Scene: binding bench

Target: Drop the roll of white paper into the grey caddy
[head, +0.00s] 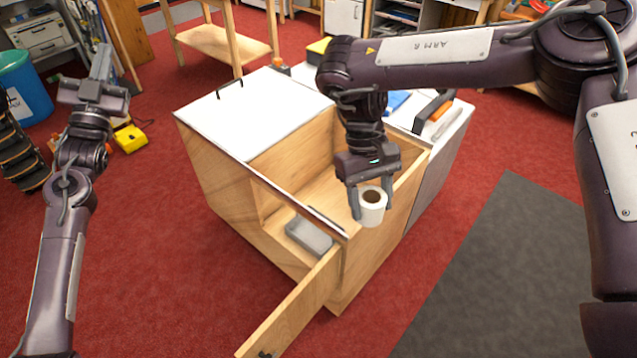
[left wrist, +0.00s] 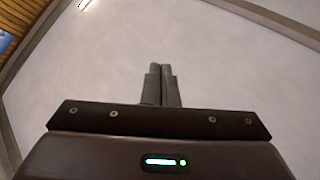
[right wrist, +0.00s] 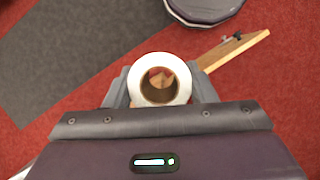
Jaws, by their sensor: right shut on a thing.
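The roll of white paper (head: 372,208) is upright between the fingers of my right gripper (head: 371,200). The right wrist view shows its white ring (right wrist: 183,86), with a finger on each side, held in the air. In the head view it overlaps the cabinet's right wooden wall. The grey caddy (head: 309,236) sits low inside the open wooden cabinet, left of and below the roll; the cabinet's edge partly hides it. My left gripper (head: 103,62) points up at the far left, away from the cabinet; its fingers (left wrist: 161,84) are together and empty.
The cabinet's wooden door (head: 292,308) stands open at the front. The white top (head: 255,108) carries a black handle. A blue bin (head: 25,85) and a yellow object (head: 130,138) are at the left. Red floor and a grey mat (head: 490,270) are clear at the right.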

